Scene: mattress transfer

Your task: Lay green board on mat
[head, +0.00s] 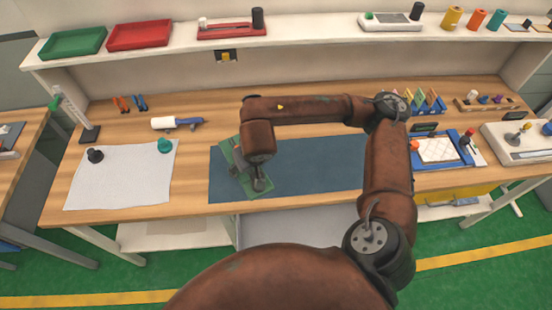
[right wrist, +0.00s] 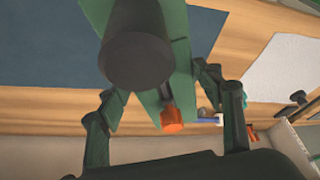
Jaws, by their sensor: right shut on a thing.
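The green board (head: 228,158) is over the left end of the dark blue mat (head: 318,165) and turned at an angle to the mat's edges. My right gripper (head: 259,184) is shut on the board and hides part of it. In the right wrist view, the board (right wrist: 178,62) lies between the fingers, with a dark cylinder (right wrist: 135,50) and an orange part (right wrist: 172,118) on it. The mat (right wrist: 50,40) shows beyond. I cannot tell whether the board touches the mat. My left gripper is not in view.
A white sheet (head: 122,185) with a black and a teal knob lies left of the mat. A white and blue tool (head: 177,123) lies behind. A blue tray (head: 447,164) stands at the right. My right arm crosses above the mat, whose middle is bare.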

